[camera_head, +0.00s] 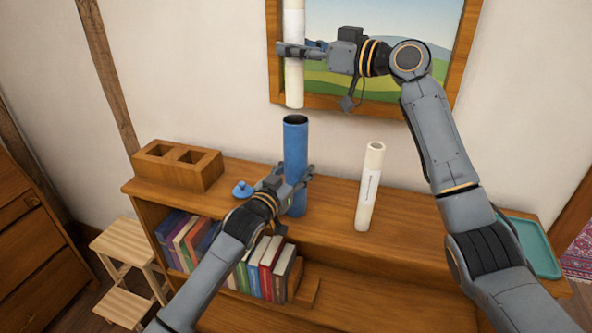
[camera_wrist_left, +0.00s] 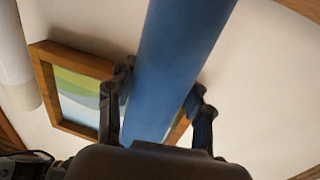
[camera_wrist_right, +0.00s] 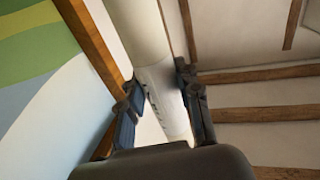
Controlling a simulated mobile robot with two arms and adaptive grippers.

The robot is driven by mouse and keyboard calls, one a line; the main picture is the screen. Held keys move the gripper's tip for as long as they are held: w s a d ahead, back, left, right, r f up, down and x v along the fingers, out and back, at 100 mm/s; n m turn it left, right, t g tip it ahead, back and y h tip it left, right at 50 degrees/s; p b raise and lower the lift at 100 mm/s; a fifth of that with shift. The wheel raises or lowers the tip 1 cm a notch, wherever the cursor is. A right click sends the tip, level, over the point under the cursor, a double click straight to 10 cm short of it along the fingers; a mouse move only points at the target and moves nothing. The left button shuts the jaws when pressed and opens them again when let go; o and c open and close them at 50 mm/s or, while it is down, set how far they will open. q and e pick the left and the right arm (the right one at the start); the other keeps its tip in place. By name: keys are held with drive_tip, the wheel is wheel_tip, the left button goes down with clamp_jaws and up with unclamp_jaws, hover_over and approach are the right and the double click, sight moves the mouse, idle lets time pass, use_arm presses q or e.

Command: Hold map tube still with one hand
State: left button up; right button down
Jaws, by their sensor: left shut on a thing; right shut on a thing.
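The blue map tube (camera_head: 295,150) stands upright on the wooden shelf top with its dark mouth open. My left gripper (camera_head: 296,178) is shut around its lower part; the tube (camera_wrist_left: 180,70) also fills the middle of the left wrist view between the fingers (camera_wrist_left: 160,118). My right gripper (camera_head: 292,50) is shut on a white rolled map (camera_head: 294,85), held upright above the tube, with its lower end apart from the mouth. The rolled map (camera_wrist_right: 150,60) also shows between the fingers in the right wrist view. A blue lid (camera_head: 242,189) lies on the shelf left of the tube.
Another white roll (camera_head: 369,190) stands on the shelf (camera_head: 335,215) right of the tube. A wooden box with compartments (camera_head: 178,166) is at the left end, a teal tray (camera_head: 532,248) at the right. A framed picture (camera_head: 400,75) hangs behind; books (camera_head: 270,265) fill the shelf below.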

sight(296, 85)
drive_tip(key=shift+f, duration=3.75)
drive_tip(key=c, duration=0.8)
unclamp_jaws()
drive_tip(key=shift+c, duration=0.2)
drive_tip(key=v, duration=1.2)
use_arm(q)
drive_tip(key=o, duration=1.3)
drive_tip(key=shift+o, duration=0.2)
